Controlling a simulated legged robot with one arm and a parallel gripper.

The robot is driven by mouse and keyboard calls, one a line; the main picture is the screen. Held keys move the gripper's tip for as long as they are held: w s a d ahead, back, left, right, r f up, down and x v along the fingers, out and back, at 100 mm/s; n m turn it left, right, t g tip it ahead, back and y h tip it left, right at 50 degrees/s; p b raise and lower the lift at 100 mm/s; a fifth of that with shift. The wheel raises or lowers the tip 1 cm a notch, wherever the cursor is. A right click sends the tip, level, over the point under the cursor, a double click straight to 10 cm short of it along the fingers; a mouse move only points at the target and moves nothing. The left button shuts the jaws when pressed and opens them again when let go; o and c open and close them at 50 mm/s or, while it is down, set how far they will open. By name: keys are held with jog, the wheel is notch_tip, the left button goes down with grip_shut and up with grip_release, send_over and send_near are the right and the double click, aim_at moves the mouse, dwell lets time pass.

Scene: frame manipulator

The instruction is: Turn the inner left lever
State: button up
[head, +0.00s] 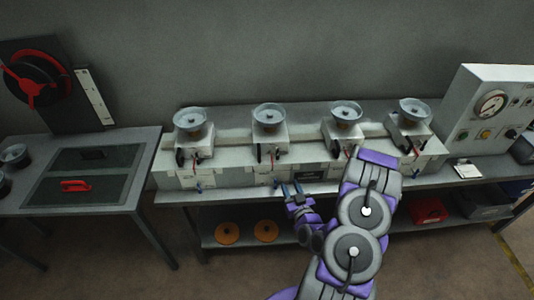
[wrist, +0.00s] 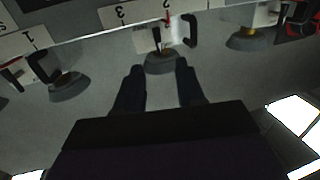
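Four-burner-like units with grey dishes stand in a row on the bench; the inner left unit (head: 268,134) is second from the left in the head view. A dark handle (head: 258,153) and a small reddish lever (head: 275,154) show on its front. I cannot tell for sure which part is the task's lever. My gripper (head: 292,188) is in front of the bench, below and right of that unit, apart from it. In the wrist view my gripper (wrist: 160,72) has its two dark fingers spread, with nothing between them. Beyond them are a dish (wrist: 165,62), a red-tipped lever (wrist: 167,18) and a black handle (wrist: 190,30).
A side table (head: 115,205) with a red-handled dark panel stands left. A control box (head: 490,105) with a gauge stands right. Orange discs (head: 228,233) and a red box (head: 428,210) lie on the lower shelf. The floor in front is clear.

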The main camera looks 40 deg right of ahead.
jog(key=b, duration=0.6)
send_near(278, 156)
jog(key=b+x, duration=0.2)
jog(key=b, duration=0.2)
jog(key=f+b+x, duration=0.1)
jog(key=b+x, duration=0.1)
jog(key=b, duration=0.3)
jog(key=shift+w, duration=0.4)
jog(key=shift+m+h, duration=0.3)
jog(key=shift+h, duration=0.1)
jog(key=shift+r+b+x, duration=0.15)
jog(key=shift+b+x, duration=0.1)
jog(key=shift+x, duration=1.3)
jog(key=shift+r+b+x, duration=0.15)
jog(key=shift+b+x, duration=0.1)
jog(key=shift+x, duration=1.3)
jog(key=shift+d, duration=0.1)
grip_shut()
